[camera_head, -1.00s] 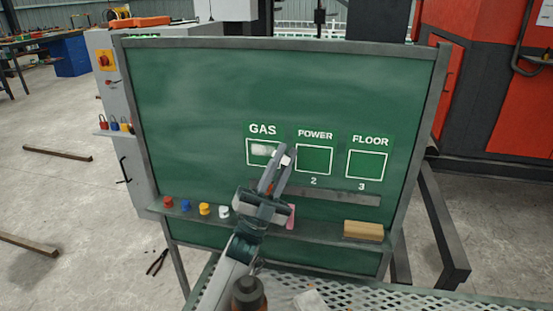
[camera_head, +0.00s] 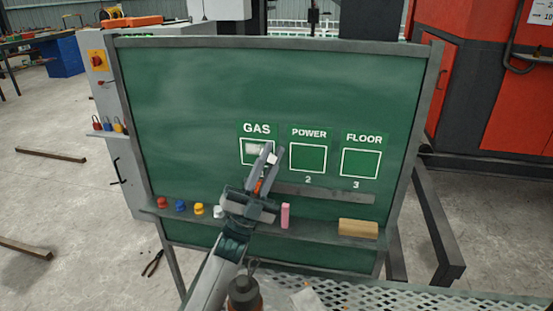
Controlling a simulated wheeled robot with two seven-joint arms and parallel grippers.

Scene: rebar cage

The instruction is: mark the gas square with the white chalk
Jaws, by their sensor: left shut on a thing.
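The green chalkboard (camera_head: 190,110) carries the GAS square (camera_head: 243,160), a white outline under the word GAS. A white chalk smear (camera_head: 252,148) shows inside its upper part. My left gripper (camera_head: 272,153) is at the board in front of the right part of this square and hides its right side. It is shut on the white chalk (camera_head: 272,159), of which only a small white bit shows between the fingertips. Whether the chalk touches the board I cannot tell. A small orange-red bit shows lower between the fingers. My right gripper is not in view.
The POWER square (camera_head: 308,158) and FLOOR square (camera_head: 360,164) are empty, to the right. The ledge holds red (camera_head: 162,202), blue (camera_head: 180,206), yellow (camera_head: 199,209) and white (camera_head: 218,212) pieces, a pink stick (camera_head: 285,215) and a wooden eraser (camera_head: 358,228). A bottle (camera_head: 243,293) stands in front.

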